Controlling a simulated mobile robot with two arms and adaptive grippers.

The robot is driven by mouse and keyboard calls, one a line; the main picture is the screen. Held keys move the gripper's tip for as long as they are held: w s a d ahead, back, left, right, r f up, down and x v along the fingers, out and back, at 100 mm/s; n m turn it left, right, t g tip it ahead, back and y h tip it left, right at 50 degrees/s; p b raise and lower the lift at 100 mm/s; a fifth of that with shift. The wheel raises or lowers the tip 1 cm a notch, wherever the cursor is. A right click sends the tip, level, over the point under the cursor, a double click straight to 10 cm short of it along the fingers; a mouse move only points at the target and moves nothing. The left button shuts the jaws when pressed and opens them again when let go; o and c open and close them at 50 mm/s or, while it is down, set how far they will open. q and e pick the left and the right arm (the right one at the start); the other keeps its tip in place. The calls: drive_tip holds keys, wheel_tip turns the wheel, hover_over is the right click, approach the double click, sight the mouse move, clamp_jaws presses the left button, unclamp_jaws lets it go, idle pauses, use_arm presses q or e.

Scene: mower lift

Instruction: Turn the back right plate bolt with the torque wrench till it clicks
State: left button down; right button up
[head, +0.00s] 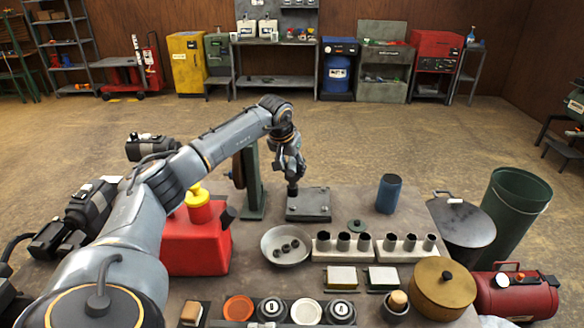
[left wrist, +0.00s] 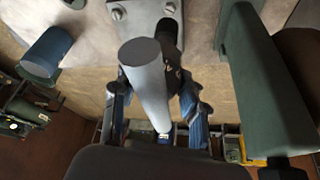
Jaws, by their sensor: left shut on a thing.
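My left gripper (head: 290,168) is over the back of the grey metal plate (head: 308,207) on the workbench. It is shut on the torque wrench, whose grey round handle (left wrist: 145,80) shows between the fingers in the left wrist view. The wrench points down, and its dark lower end (head: 293,188) is at the plate's back left corner in the head view. In the left wrist view a dark socket (left wrist: 168,36) lies close to one bolt (left wrist: 169,9); I cannot tell whether it is seated. Another plate bolt (left wrist: 117,13) shows bare beside it. My right gripper is not in view.
A green post (head: 251,175) stands just left of the plate. A blue cup (head: 389,193) stands to the right. A metal bowl (head: 286,246) and socket holders (head: 342,255) are in front. A red can (head: 195,245) stands under my left arm.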

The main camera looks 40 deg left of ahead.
use_arm(q)
drive_tip(key=shift+w+r, duration=0.1)
drive_tip(key=shift+r, duration=0.05)
drive_tip(key=n, duration=0.1)
drive_tip(key=n+y+p, duration=0.1)
drive_tip(key=n, duration=0.1)
drive_tip(key=shift+w+d, duration=0.1)
drive_tip(key=shift+d, duration=0.15)
drive_tip(key=n+g+y+p, duration=0.1)
drive_tip(key=n, duration=0.1)
drive_tip(key=shift+d+n, duration=0.1)
drive_tip(key=shift+n, duration=0.3)
drive_tip(key=n+g+p, duration=0.1)
drive_tip(key=n, duration=0.2)
drive_tip(key=shift+w+y, duration=0.15)
drive_tip(key=shift+y, duration=0.25)
drive_tip(key=n, duration=0.2)
drive_tip(key=n+g+p, duration=0.1)
drive_tip(key=shift+a+r, duration=0.25)
drive_tip(key=shift+r, duration=0.1)
drive_tip(key=shift+f+b, duration=1.2)
drive_tip(key=shift+f, duration=0.4)
drive_tip(key=shift+f+b, duration=0.35)
drive_tip(key=shift+f, duration=0.5)
